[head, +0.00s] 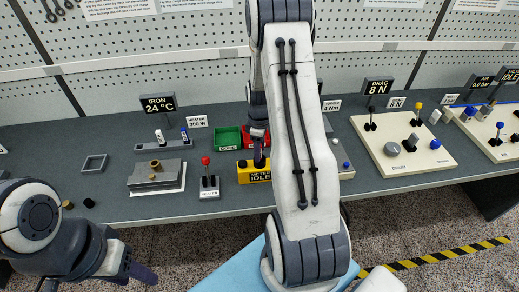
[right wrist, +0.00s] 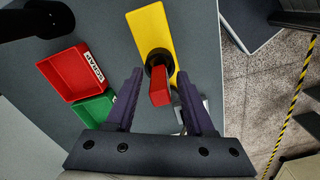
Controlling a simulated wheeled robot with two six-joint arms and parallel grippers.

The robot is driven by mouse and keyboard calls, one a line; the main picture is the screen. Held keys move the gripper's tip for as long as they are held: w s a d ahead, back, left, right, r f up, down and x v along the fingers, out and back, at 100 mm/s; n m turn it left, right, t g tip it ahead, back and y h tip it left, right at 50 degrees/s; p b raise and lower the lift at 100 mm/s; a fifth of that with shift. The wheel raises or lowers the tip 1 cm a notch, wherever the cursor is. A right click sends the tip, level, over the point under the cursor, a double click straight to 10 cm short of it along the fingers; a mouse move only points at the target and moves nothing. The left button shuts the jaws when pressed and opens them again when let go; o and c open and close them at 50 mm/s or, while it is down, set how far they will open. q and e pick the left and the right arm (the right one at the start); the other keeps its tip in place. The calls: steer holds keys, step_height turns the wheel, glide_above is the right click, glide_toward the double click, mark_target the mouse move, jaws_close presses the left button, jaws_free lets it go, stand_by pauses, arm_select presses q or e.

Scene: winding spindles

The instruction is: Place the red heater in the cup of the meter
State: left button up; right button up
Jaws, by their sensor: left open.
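The yellow meter (head: 256,178) sits near the table's front edge, its display reading IDLE. In the right wrist view the meter (right wrist: 149,27) has a round black cup (right wrist: 158,58) on it. The red heater (right wrist: 160,88) is a small block that appears to stand with its far end in the cup; how deep it sits I cannot tell. My right gripper (right wrist: 159,72) is open, its fingers on either side of the heater with gaps on both sides. In the head view my right arm hides much of this spot. My left gripper (head: 138,276) is open and empty, low at the left.
A red SCRAP bin (right wrist: 75,75) and a green bin (head: 228,138) stand beside the meter. A red-knobbed HEATER lever (head: 208,182) and a grey iron block (head: 156,174) are to the left. A cream DRAG panel (head: 402,142) is at the right.

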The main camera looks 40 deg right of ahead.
steer(key=shift+r, duration=0.55)
step_height(320, 180, up, 11)
steer(key=b, duration=0.3)
steer(key=shift+f, duration=0.2)
steer(key=shift+a+r, duration=0.1)
steer(key=shift+r, duration=0.3)
